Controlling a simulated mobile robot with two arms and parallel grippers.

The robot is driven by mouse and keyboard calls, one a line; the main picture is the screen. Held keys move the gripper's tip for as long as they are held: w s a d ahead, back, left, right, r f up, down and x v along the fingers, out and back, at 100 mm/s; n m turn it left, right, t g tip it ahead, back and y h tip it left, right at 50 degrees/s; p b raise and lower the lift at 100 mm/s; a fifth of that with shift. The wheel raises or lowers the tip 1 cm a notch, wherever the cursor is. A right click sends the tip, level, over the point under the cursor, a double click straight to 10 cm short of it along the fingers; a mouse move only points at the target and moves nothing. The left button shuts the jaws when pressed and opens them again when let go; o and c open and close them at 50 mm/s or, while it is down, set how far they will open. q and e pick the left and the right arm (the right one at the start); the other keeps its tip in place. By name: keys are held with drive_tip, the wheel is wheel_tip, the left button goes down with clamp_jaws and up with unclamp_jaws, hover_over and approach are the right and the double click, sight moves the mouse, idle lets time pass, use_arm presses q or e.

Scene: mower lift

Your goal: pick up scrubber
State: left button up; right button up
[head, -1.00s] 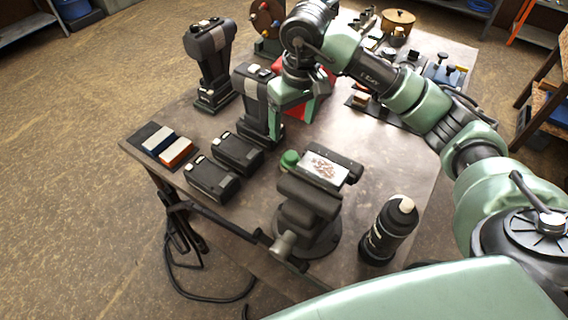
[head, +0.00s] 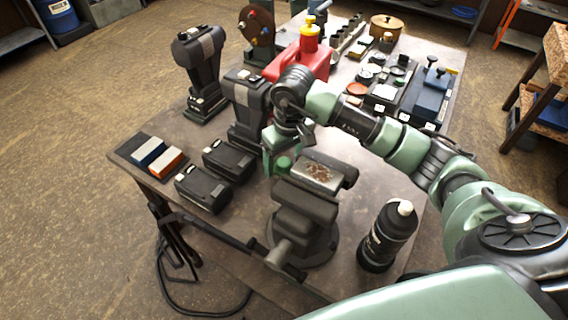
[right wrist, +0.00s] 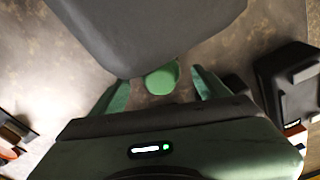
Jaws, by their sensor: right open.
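The scrubber appears to be the small round green thing (head: 284,164) on the bench, close beside the vise (head: 302,205). It also shows in the right wrist view (right wrist: 161,80). My right gripper (head: 276,163) is over it, pointing down, and partly covers it in the head view. In the right wrist view the open fingers stand to either side of the scrubber, with gaps on both sides. My left gripper is not in view.
Two black battery packs (head: 229,160) (head: 203,189) lie left of the scrubber. A drill-like tool (head: 247,105) stands behind, near a red can (head: 302,65). A black bottle (head: 388,237) stands right of the vise. The large dark body (right wrist: 150,30) crowds the wrist view's top.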

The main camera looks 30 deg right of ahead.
drive_tip(key=shift+w+f, duration=0.1)
drive_tip(key=shift+f, duration=0.5)
drive_tip(key=c, duration=1.5)
drive_tip(key=shift+r, duration=0.2)
wheel_tip(320, 180, up, 10)
drive_tip(key=b, duration=0.2)
drive_tip(key=shift+w+b, duration=0.15)
drive_tip(key=shift+b, duration=0.25)
wheel_tip(320, 180, up, 10)
hover_over(284, 160)
drive_tip(key=shift+s+a+f, duration=0.1)
drive_tip(key=shift+s+f, duration=0.05)
drive_tip(key=shift+s, duration=0.05)
